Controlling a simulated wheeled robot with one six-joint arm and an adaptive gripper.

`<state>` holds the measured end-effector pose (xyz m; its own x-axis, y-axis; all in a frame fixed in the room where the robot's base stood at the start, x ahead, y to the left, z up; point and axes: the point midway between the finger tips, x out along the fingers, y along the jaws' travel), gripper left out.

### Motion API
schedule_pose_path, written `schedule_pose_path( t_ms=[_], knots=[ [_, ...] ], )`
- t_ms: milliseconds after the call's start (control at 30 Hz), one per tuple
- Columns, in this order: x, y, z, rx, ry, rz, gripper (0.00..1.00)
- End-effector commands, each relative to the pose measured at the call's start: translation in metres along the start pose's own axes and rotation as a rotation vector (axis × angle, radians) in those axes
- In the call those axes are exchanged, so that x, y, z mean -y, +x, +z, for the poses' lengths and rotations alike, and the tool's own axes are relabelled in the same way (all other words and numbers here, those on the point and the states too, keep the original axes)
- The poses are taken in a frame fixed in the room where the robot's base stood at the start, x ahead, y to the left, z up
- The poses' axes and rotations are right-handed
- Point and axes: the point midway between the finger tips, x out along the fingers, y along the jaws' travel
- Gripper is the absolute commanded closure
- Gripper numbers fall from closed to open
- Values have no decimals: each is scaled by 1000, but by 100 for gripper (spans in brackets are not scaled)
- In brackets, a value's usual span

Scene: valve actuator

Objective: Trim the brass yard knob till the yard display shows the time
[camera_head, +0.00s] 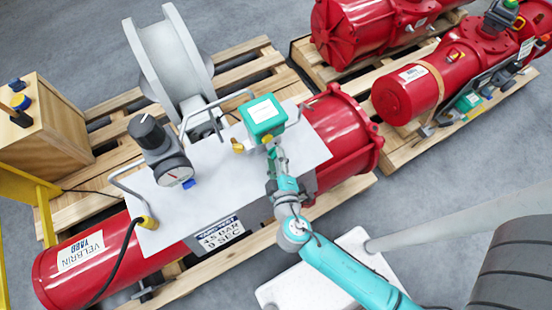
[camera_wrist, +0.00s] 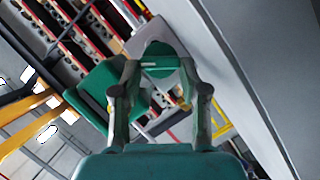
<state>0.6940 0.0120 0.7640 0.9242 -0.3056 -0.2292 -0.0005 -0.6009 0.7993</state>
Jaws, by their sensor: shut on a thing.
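The red VELBRIN YARD actuator (camera_head: 80,255) lies on a pallet in the head view. A green box with a white top label (camera_head: 263,112) stands on its grey plate; the label's text is too small to read. The small yellow brass knob (camera_head: 267,139) is at the box's near side, mostly covered by my gripper (camera_head: 272,151). In the wrist view, my gripper (camera_wrist: 162,70) has its fingers closed about a rounded piece with a pale line, beside the green box (camera_wrist: 100,85). The piece looks greenish there. No time reading is legible.
A black-topped regulator with a gauge (camera_head: 172,165) stands left of the green box. A sign (camera_head: 220,235) reads 4.5 BAR, 9 SEC. Grey tube handles (camera_head: 215,105) rise near the box. A wooden cabinet (camera_head: 45,125) is at the left, and more red actuators (camera_head: 408,92) are at the right.

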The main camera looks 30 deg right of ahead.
Motion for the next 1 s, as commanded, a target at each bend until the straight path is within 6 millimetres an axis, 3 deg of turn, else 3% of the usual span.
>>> schedule_pose_path(
  t_ms=[133,167,267,700,1000],
  knots=[
    [0,0,1,2,0,-1,91],
    [0,0,1,2,0,-1,54],
    [0,0,1,2,0,-1,31],
    [1,-2,1,2,0,-2,31],
    [1,-28,0,-2,-3,-4,31]
  ],
)
